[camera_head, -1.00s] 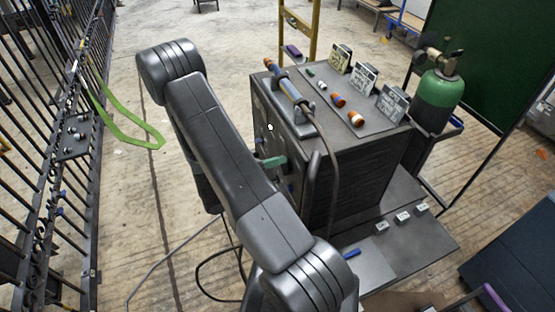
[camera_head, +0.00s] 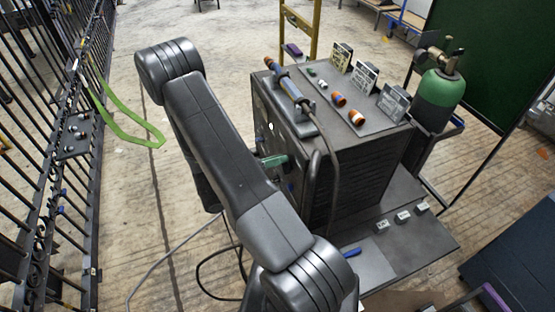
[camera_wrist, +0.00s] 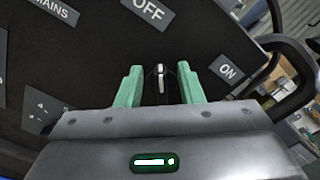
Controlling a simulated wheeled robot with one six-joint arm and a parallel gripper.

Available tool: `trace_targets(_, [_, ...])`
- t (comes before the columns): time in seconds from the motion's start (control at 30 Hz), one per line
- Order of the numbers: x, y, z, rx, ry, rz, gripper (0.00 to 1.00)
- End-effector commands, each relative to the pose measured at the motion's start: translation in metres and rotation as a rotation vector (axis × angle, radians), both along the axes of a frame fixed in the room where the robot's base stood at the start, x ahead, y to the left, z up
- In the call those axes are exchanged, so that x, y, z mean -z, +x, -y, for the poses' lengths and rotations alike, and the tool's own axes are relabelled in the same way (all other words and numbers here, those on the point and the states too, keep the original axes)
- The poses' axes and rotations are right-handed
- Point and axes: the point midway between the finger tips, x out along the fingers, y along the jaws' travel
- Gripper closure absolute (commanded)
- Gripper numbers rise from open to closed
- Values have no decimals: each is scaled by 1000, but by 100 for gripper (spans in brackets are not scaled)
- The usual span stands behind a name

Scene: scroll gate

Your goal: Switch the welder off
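The welder (camera_head: 345,185) is a dark grey box on a low cart, its front panel facing left and mostly hidden behind my arm in the head view. In the wrist view the black panel (camera_wrist: 95,50) carries an OFF label (camera_wrist: 149,12), an ON label (camera_wrist: 227,69) and a MAINS label (camera_wrist: 55,10). A small dark switch lever with a pale tip (camera_wrist: 160,70) stands between my gripper's green fingers. My gripper (camera_wrist: 160,88) is open, with visible gaps on both sides of the lever. One green finger also shows beside the panel in the head view (camera_head: 273,161).
A torch (camera_head: 288,86), several coloured parts and cards lie on the welder's top. A green gas cylinder (camera_head: 435,98) stands behind it. A dark handle (camera_wrist: 290,70) curves close to the gripper's right.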

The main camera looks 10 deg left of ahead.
Motion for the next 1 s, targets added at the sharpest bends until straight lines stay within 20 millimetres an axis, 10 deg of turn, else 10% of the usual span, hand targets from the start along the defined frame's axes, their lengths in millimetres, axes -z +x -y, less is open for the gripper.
trace_targets(0.7, [2, -67, -100, -3, 2, 1, 66])
trace_targets(1.0, [0, -76, -112, -1, 1, 0, 66])
